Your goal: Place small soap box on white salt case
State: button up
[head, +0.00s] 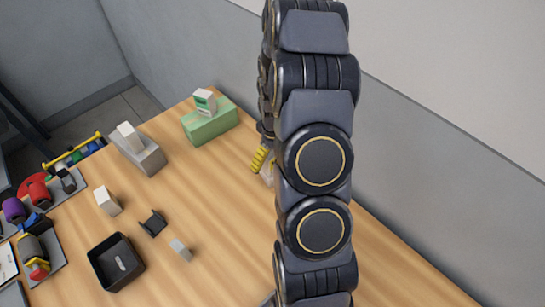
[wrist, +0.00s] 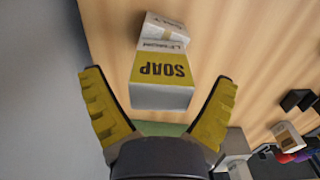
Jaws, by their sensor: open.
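My gripper (wrist: 160,76) is open, with its yellow fingers spread on both sides of a soap box. The soap box (wrist: 160,72) has a yellow face marked SOAP, upside down in the wrist view, and a white end. A white case (wrist: 165,30) with small print and a tan patch lies just beyond it; its name is not legible. I cannot tell whether the two boxes touch or whether one rests on the other. In the head view my gripper (head: 259,160) shows only as a yellow finger beside my arm. A pale thing next to it is mostly hidden.
A green box (head: 210,124) carries a small white-and-green box (head: 205,101). A grey box (head: 146,157) carries a white block (head: 129,136). A white box (head: 107,201), a black tray (head: 103,276) and a small grey block (head: 180,250) stand on the wooden table. A wall borders the right side.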

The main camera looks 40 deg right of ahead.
notch_tip(320, 180, up, 11)
jog(key=shift+a+r, duration=0.1)
jog(key=shift+r, duration=0.05)
jog(key=s+a+r, duration=0.3)
jog(key=a+r, duration=0.1)
jog(key=a, duration=0.3)
jog(key=s+a+r, duration=0.3)
jog(key=a+r, duration=0.2)
jog(key=a, duration=0.3)
jog(key=s+a+r+g, duration=0.1)
jog(key=s+a, duration=0.5)
jog(key=s, duration=0.6)
jog(key=shift+s+a+r+g, duration=0.25)
jog(key=shift+a+r+g, duration=0.15)
jog(key=shift+r, duration=0.2)
